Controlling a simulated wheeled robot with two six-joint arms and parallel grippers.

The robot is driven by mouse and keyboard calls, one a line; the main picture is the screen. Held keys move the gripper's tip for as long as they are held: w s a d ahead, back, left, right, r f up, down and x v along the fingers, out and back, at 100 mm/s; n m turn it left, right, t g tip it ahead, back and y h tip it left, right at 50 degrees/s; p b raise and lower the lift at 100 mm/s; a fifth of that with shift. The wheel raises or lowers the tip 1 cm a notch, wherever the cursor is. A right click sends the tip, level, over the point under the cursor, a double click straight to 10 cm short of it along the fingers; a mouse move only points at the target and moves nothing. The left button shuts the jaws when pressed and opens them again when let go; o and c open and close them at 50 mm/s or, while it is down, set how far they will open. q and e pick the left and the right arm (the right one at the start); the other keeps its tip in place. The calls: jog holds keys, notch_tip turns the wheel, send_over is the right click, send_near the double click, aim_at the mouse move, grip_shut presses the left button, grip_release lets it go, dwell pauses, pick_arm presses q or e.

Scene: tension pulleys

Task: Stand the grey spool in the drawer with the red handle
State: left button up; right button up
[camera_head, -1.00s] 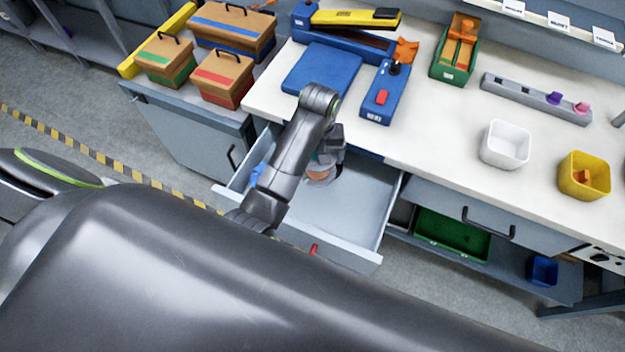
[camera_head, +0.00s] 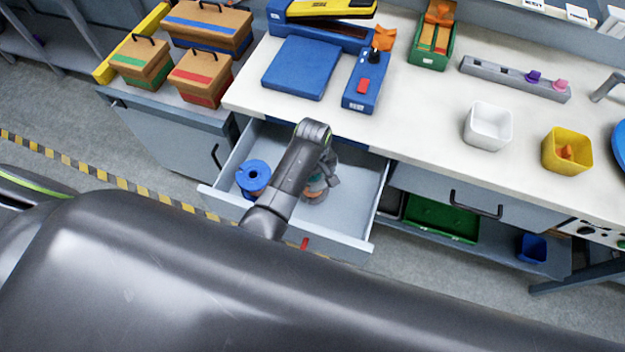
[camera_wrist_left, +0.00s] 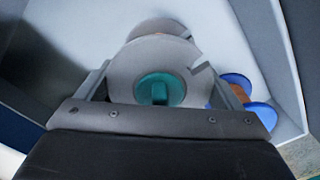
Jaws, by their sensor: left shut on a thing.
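The grey spool (camera_wrist_left: 125,75) has a pale grey flange around a teal centre and sits between the fingers of my left gripper in the left wrist view. In the head view the spool (camera_head: 314,192) is partly hidden behind my left arm. My left gripper (camera_head: 325,180) is shut on it, low inside the open drawer (camera_head: 345,215). I cannot tell whether the spool touches the drawer floor. The drawer's red handle (camera_head: 305,243) shows at its front, partly behind my arm. My right gripper is not in view.
A blue spool (camera_head: 253,176) stands in the left part of the drawer; it also shows at the right in the left wrist view (camera_wrist_left: 238,92). The drawer's right part is clear. The worktop above holds a white bin (camera_head: 488,127) and a yellow bin (camera_head: 567,150).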

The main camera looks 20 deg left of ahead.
pick_arm(q)
jog(key=shift+f, duration=1.35)
jog(key=shift+f, duration=0.2)
jog(key=o, duration=1.3)
jog(key=shift+r, duration=0.1)
jog(key=shift+r, duration=0.55)
notch_tip(320, 180, up, 11)
